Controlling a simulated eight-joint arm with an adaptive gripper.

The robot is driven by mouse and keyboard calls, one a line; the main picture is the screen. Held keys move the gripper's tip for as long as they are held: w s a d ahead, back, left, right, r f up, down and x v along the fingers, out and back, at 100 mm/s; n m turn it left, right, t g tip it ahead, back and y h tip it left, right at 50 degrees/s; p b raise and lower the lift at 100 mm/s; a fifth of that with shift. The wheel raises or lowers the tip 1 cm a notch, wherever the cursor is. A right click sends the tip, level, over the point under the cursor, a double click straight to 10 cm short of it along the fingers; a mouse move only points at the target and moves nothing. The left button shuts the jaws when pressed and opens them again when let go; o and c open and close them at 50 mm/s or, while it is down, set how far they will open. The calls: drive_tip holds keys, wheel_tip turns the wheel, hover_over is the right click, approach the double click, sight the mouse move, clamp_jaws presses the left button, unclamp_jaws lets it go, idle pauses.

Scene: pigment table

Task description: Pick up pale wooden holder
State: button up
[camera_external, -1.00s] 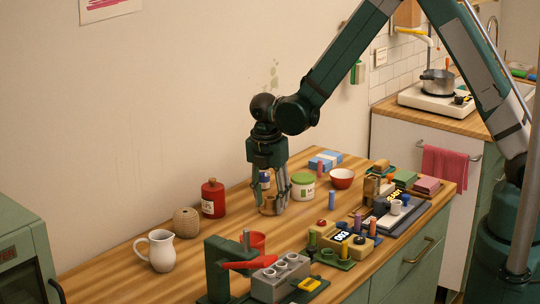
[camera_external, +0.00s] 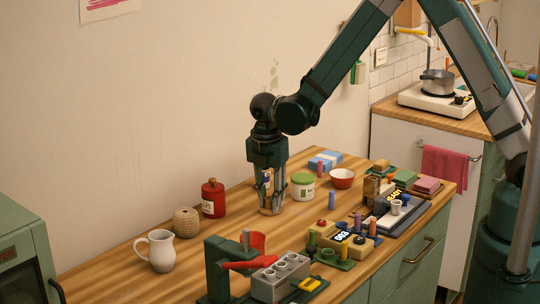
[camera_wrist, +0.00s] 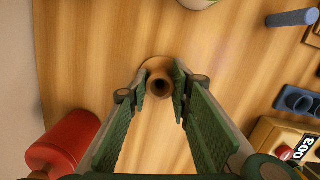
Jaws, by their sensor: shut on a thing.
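The pale wooden holder (camera_wrist: 159,66) is a small round piece with a dark hole in its middle, between my fingertips in the wrist view. My gripper (camera_wrist: 159,88) points down and is shut on it, one finger on each side. In the external view my gripper (camera_external: 272,206) is low over the wooden table, and its fingers largely hide the holder. I cannot tell whether the holder touches the table.
A red canister (camera_external: 213,199) stands to the left of my gripper. A white jar with a green lid (camera_external: 303,187) is close on the right, with a red bowl (camera_external: 342,179) beyond it. A red cup (camera_external: 257,242) and a grey block with holes (camera_external: 281,278) stand in front.

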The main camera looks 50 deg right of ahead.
drive_tip(key=shift+r, duration=0.15)
wheel_tip(320, 180, up, 10)
idle(0.7)
idle(0.5)
